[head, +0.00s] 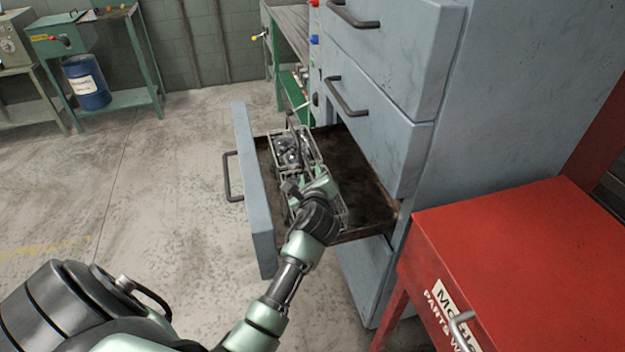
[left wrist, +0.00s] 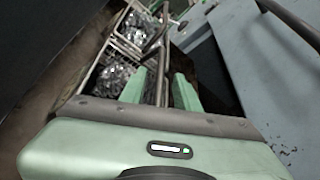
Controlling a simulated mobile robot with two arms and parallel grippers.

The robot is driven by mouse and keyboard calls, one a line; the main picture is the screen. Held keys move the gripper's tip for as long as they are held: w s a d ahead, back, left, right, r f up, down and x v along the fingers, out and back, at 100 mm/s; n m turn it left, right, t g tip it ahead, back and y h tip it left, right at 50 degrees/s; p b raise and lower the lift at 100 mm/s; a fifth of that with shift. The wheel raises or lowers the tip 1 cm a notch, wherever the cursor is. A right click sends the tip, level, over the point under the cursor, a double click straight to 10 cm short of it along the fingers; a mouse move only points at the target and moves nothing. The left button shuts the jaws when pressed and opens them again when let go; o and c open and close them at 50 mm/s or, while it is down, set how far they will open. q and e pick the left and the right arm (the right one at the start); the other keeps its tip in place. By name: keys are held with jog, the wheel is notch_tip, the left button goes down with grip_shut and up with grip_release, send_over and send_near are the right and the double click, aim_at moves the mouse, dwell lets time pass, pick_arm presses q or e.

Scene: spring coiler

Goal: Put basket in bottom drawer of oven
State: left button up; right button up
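A wire basket (head: 316,156) holding shiny metal parts is inside the open drawer (head: 250,185) of the grey-blue oven (head: 420,60), close behind the drawer's front panel. My left gripper (head: 298,188) reaches down over the basket and hides part of it. In the left wrist view, the basket (left wrist: 127,45) lies below the fingers (left wrist: 160,90). They are apart, with a thin basket bar between them and visible gaps beside it. Whether the basket rests flat on the drawer floor is hard to tell. My right gripper is not in view.
Closed drawers with dark handles (head: 347,97) are above the open one. A red cabinet (head: 520,250) stands close at the right. A green table (head: 120,98) with a blue drum (head: 87,82) is at the back left. The concrete floor left of the drawer is clear.

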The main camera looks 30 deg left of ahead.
pick_arm(q)
jog(key=v, duration=1.2)
jog(key=shift+p, duration=0.3)
jog(key=s+d+f+n+h, duration=0.1)
jog(key=d+f+n+h, duration=0.4)
jog(key=f, duration=0.6)
jog(key=s+d+f+n+h, duration=0.1)
jog(key=d+f+n+h, duration=0.25)
jog(key=d+f, duration=0.6)
jog(key=s+a+f+n+g, duration=0.15)
jog(key=s+f, duration=0.25)
jog(key=f, duration=0.4)
jog(key=s+f+n+g, duration=0.2)
jog(key=s+f, duration=0.2)
jog(key=f, duration=0.4)
jog(key=s+a+f+n+g, duration=0.1)
jog(key=s+f+n+g, duration=0.1)
jog(key=s+f, duration=0.4)
jog(key=s+a+f+n+g, duration=0.2)
jog(key=s+f, duration=0.4)
jog(key=s, duration=1)
jog(key=s+a+f+n+g, duration=0.2)
jog(key=s+f, duration=0.5)
jog(key=s, duration=0.4)
jog(key=shift+a+n+g, duration=0.2)
jog(key=shift+n+g, duration=0.25)
jog(key=shift+n, duration=0.15)
